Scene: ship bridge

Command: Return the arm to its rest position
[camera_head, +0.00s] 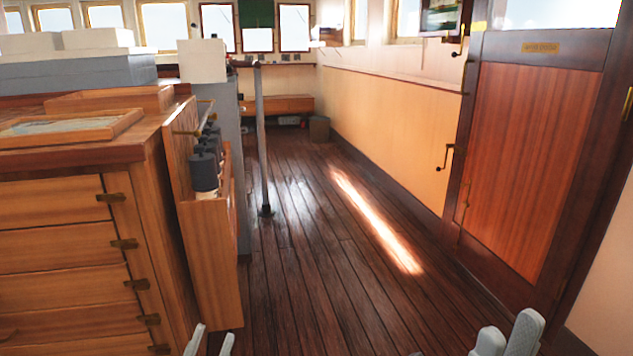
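My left gripper (210,343) shows at the bottom edge, left of centre, in front of the wooden cabinet's lower right side. Its two pale grey fingertips stand apart with a gap and nothing visible between them. My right gripper (506,338) shows at the bottom edge, right of centre, over the floor near the door. Its two pale fingertips appear close together or overlapping, so its opening is unclear. No object shows at its tips. The rest of both arms is out of view.
A wooden drawer cabinet (65,240) stands close on the left, with a side rack (212,255) holding dark items. A grey pole (260,140) rises from the floor. A wooden door (527,160) is at right. The plank floor (320,260) between is clear.

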